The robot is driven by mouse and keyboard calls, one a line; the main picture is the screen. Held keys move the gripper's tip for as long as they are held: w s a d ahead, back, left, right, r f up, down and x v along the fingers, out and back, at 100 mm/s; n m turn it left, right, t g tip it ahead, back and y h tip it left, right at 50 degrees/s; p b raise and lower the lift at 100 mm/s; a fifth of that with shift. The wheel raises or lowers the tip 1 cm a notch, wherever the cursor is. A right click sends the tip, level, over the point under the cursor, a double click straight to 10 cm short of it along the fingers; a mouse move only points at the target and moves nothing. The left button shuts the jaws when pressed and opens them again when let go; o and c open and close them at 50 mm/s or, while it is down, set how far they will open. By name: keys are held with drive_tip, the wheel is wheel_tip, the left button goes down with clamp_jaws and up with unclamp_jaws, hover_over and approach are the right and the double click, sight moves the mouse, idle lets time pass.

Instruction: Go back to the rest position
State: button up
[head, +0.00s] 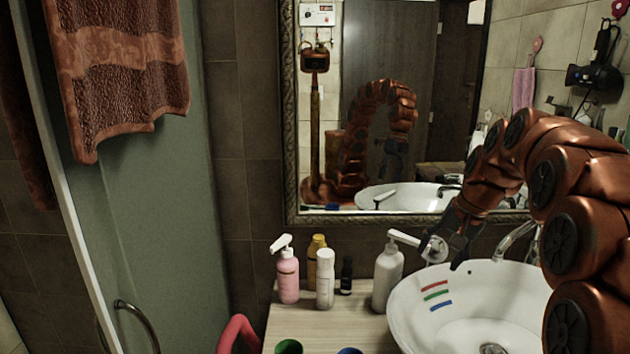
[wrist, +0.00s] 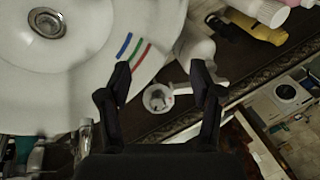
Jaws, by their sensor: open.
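My gripper (head: 452,256) hangs over the back left rim of the white basin (head: 408,312), fingers pointing down. In the wrist view its two dark fingers (wrist: 161,76) stand apart with nothing held between them. A small round pale fitting (wrist: 157,97) shows between the fingers; I cannot tell how far beyond them it lies. The white pump bottle (head: 387,279) stands just left of the gripper, beside the basin. The basin also fills the upper left of the wrist view (wrist: 85,65), with red, green and blue stripes inside. My arm arches in from the right.
A pink pump bottle (head: 288,277), a white bottle (head: 325,280), a yellow bottle (head: 316,250) and a small black bottle (head: 346,276) stand on the wooden counter (head: 330,327). A chrome faucet (head: 515,240) is right of my gripper. A framed mirror (head: 291,150) is behind.

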drive_tip(key=s+a+f+n+g, duration=0.1)
drive_tip(key=s+f, duration=0.3)
drive_tip(key=s, duration=0.9)
drive_tip(key=s+a+f+n+g+h, duration=0.1)
drive_tip(key=s+a+f+n+g, duration=0.1)
drive_tip(key=s, duration=1.1)
drive_tip(key=s+a+f+n+g+h, duration=0.1)
drive_tip(key=s+a+f, duration=0.4)
drive_tip(key=s, duration=0.8)
wheel_tip(320, 180, down, 2)
drive_tip(key=shift+a+n+g, duration=0.15)
drive_tip(key=shift+n+g, duration=0.35)
drive_tip(key=shift+n, duration=0.4)
